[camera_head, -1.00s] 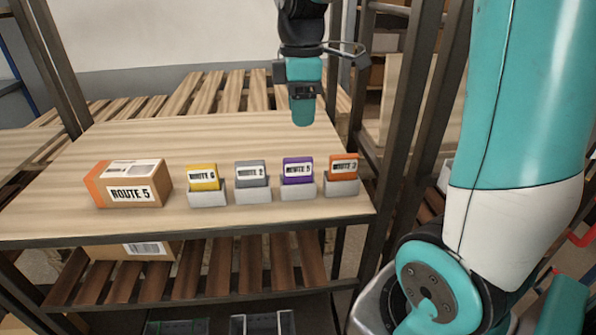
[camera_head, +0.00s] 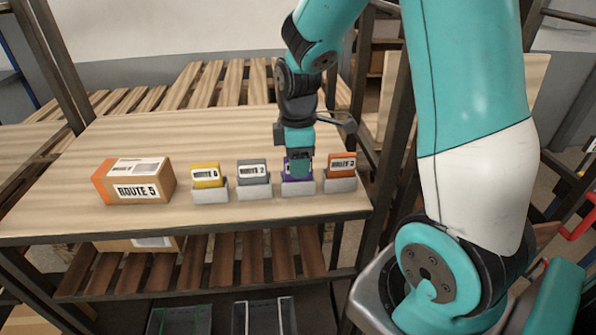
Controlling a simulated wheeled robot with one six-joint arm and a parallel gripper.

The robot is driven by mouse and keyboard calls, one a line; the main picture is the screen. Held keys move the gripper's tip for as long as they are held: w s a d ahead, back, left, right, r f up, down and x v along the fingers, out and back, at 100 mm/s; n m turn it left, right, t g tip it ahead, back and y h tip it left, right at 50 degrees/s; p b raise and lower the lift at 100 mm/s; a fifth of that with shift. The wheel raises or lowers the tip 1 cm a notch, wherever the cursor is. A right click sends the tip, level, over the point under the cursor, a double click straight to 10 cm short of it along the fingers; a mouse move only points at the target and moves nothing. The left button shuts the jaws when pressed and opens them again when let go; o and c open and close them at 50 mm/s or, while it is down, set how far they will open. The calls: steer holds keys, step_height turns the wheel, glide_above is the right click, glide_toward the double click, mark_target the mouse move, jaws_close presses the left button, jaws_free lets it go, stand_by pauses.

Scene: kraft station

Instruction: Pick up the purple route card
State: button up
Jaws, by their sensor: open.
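The purple route card (camera_head: 287,168) stands upright in a small grey holder (camera_head: 299,188) on the wooden shelf. Most of the card is hidden behind my gripper (camera_head: 299,168). My gripper is open and points down at the card, overlapping its upper part in the picture. I cannot tell whether the fingers touch the card or straddle it.
A yellow card (camera_head: 206,175) and a grey card (camera_head: 252,171) stand in holders to the left. An orange card (camera_head: 342,165) stands close on the right. A cardboard box (camera_head: 135,182) marked Route 5 sits at the left. A dark shelf post (camera_head: 391,130) rises at the right.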

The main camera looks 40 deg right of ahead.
steer(key=shift+c, duration=0.2)
jaws_close()
steer(key=shift+r, duration=0.15)
